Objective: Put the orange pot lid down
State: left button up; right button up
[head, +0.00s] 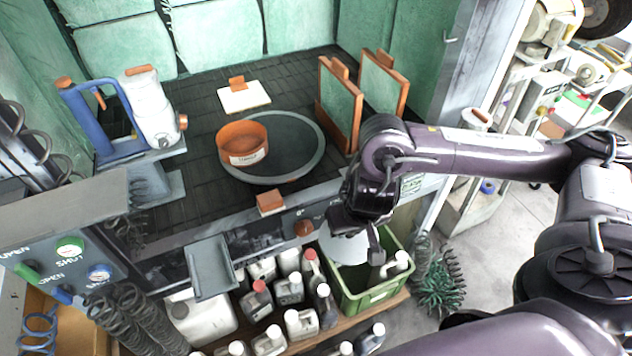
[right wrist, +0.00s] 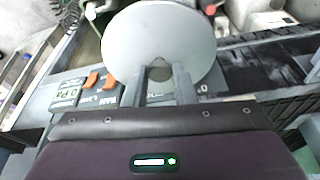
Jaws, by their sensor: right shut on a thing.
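My right gripper (head: 357,234) is shut on a pale grey round disc, the lid (head: 343,247), in front of the bench and above the left part of a green crate. In the right wrist view the lid (right wrist: 160,30) lies across the tips of the fingers (right wrist: 159,80). Its grip point is mostly hidden between them, and no orange shows on it. The orange pot (head: 242,143) stands uncovered on a dark round plate (head: 300,150) on the bench. My left gripper is not in view.
The green crate (head: 375,298) stands on a low shelf beside several bottles (head: 290,290). On the bench are a white square plate with an orange grip (head: 243,97), two upright framed panels (head: 340,105) and a blue-and-white device (head: 150,110). Dark bench top is bare left of the pot.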

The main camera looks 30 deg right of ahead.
jog(key=w, duration=1.1)
jog(key=w+d, duration=0.1)
jog(key=w, duration=0.4)
jog(key=shift+w, duration=0.3)
jog(key=shift+w+a+f+b, duration=0.1)
jog(key=shift+f+b, duration=0.55)
jog(key=shift+f, duration=0.2)
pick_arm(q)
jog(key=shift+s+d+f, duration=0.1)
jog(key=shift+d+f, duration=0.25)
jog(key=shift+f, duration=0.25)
pick_arm(e)
jog(key=shift+r, duration=0.1)
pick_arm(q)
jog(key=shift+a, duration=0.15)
pick_arm(e)
jog(key=o, duration=1)
